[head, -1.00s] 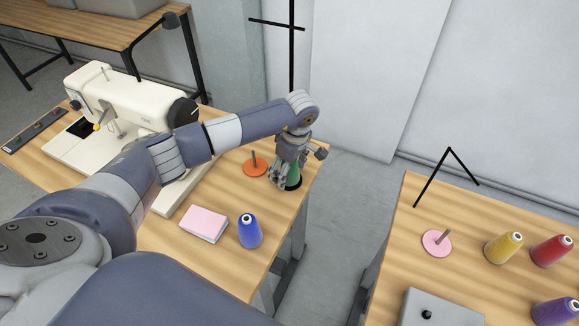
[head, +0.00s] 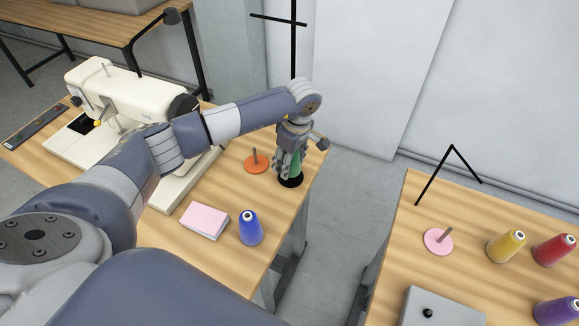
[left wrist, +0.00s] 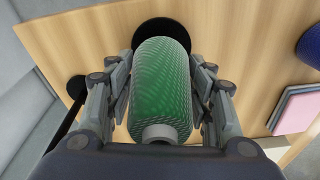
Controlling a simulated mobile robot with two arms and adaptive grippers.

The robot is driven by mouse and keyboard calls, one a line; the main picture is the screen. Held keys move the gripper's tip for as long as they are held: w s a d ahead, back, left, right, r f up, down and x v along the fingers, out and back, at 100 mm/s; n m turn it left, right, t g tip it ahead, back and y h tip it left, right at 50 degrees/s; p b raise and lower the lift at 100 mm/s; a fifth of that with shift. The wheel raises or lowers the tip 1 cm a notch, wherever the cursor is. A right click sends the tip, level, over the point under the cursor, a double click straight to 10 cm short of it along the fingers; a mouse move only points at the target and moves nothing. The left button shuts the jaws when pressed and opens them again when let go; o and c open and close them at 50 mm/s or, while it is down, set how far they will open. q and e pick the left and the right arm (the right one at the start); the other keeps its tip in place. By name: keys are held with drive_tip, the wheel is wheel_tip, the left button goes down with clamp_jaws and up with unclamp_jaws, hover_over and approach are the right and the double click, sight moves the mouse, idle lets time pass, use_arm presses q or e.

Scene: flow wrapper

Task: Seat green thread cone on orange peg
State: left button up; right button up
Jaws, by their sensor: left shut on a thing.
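The green thread cone (left wrist: 160,90) is between the fingers of my left gripper (left wrist: 160,105), which is shut on it. In the head view, my left gripper (head: 288,164) holds the cone (head: 297,163) upright at a black disc (head: 291,182); whether the cone is clear of the disc is hard to tell. The orange peg (head: 256,161), an orange disc with a thin upright pin, stands empty just left of the gripper. My right gripper is not in view.
A blue cone (head: 250,228) and a pink pad (head: 205,221) are nearer on the table. A sewing machine (head: 130,100) stands left. A second table (head: 480,265) at right holds a pink peg (head: 438,242) and several cones. A gap separates the tables.

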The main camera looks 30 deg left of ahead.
use_arm(q)
wheel_tip(320, 180, up, 7)
drive_tip(key=shift+a+r+b, duration=0.1)
drive_tip(key=shift+b, duration=0.4)
drive_tip(key=shift+a+r+m, duration=0.3)
drive_tip(key=shift+a+m, duration=0.3)
drive_tip(key=shift+m, duration=0.3)
drive_tip(key=a+r+m+t+h+p, duration=0.1)
drive_tip(key=a+r+m+p, duration=0.1)
drive_tip(key=a+m, duration=0.7)
drive_tip(key=m, duration=0.3)
drive_tip(key=shift+a+r+t+p, duration=0.25)
drive_tip(key=shift+a+t+p, duration=0.05)
drive_tip(key=shift+p, duration=0.1)
drive_tip(key=shift+s+f, duration=0.1)
